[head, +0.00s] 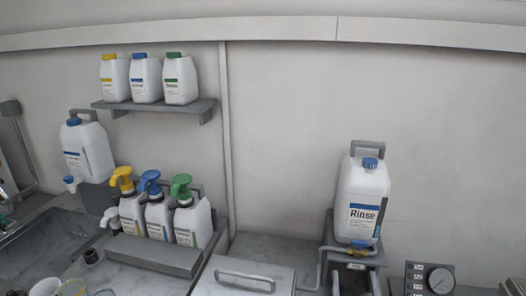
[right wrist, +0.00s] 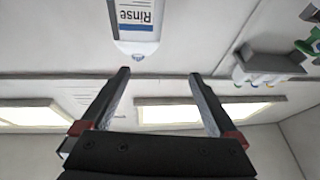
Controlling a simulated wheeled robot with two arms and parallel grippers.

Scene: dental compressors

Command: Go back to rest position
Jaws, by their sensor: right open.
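My right gripper (right wrist: 158,76) shows in the right wrist view with its two fingers wide apart. It is open and nothing is between the fingers. A white canister labelled Rinse (right wrist: 137,25) appears upside down beyond the fingertips, apart from them. In the head view the Rinse canister (head: 361,200) has a blue cap and stands upright on a wall-side holder at the right. My left gripper is not in either view.
A grey shelf (head: 160,107) holds three white bottles with yellow, blue and green caps. Below it, three pump bottles stand in a rack (head: 150,256). The wall between is bare.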

